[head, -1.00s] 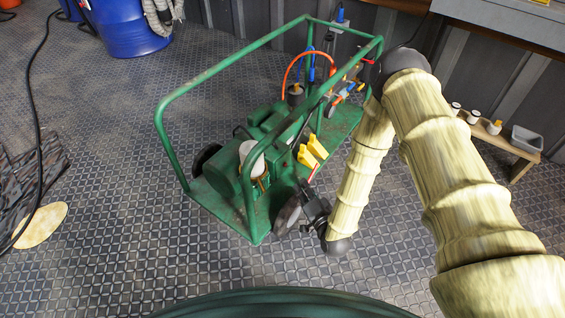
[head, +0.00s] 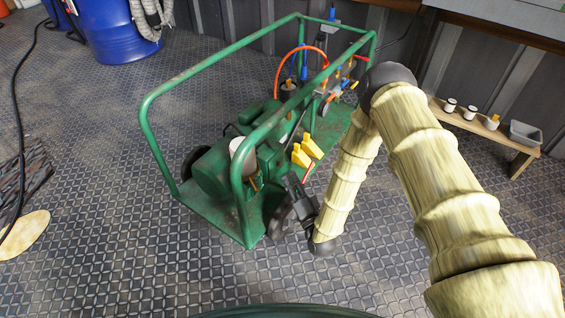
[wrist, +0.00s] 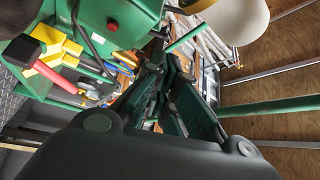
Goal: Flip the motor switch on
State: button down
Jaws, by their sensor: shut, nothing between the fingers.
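A green wheeled machine (head: 207,172) with a tubular frame stands on the floor in the head view. In the wrist view, a green box (wrist: 120,12) on it bears a small round red button (wrist: 112,26), which may be the motor switch; I cannot be sure. Yellow handles (head: 307,151) with a red lever show beside my gripper, and also in the wrist view (wrist: 56,46). My gripper (head: 291,177) is shut and empty at the machine's near right side. Its fingertips (wrist: 173,62) are right of and below the box in the wrist view, apart from the button.
The green frame tube (head: 236,187) rises left of my gripper. A white-topped container (head: 243,152) stands on the machine. A low wooden bench (head: 470,125) with cups is at right, and a blue barrel (head: 115,30) at back left. The patterned floor is open in front.

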aim_at(275, 156)
jog(key=shift+b+x, duration=3.1)
jog(key=shift+x, duration=3.7)
jog(key=shift+f, duration=0.15)
jog(key=shift+p, duration=0.45)
